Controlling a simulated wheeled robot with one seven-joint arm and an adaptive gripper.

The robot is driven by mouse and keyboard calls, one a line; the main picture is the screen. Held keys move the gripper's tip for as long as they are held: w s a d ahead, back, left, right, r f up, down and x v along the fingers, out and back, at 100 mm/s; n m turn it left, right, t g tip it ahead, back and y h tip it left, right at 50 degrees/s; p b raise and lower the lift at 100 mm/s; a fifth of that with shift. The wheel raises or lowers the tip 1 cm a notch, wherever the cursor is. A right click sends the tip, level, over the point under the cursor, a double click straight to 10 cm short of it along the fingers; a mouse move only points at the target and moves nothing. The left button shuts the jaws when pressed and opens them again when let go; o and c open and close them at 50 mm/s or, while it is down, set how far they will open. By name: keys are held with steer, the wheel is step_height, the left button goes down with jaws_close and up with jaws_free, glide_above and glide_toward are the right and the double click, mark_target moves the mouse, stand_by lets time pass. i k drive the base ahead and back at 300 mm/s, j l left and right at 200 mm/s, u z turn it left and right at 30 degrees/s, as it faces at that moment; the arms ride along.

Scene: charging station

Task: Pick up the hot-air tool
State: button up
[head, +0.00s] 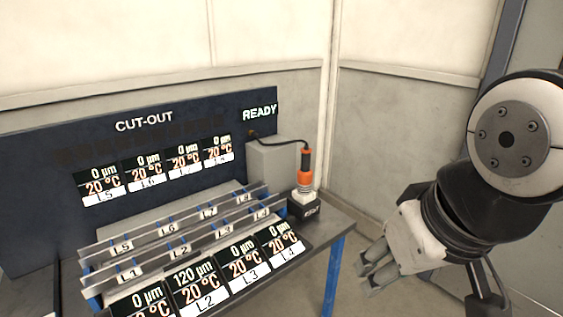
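My gripper (368,274) hangs to the right of the bench, pointing down and left, apart from the tool and empty. Its two fingers show with a gap between them.
The bench (330,225) has blue legs and carries a rack (170,240) with labelled slots, L1 to L8. Displays in front read mostly 0 µm and 20 °C; L2 reads 120 µm. A dark panel (40,170) reads CUT-OUT and READY. A grey box (280,162) stands behind the tool.

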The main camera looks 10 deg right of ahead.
mark_target(304, 176)
steer(key=z, duration=0.15)
steer(key=i+l+z, duration=0.15)
steer(key=i+z, duration=0.15)
steer(key=i, duration=0.65)
steer(key=i+z, duration=0.3)
steer(key=i, duration=0.65)
steer(key=j, duration=0.05)
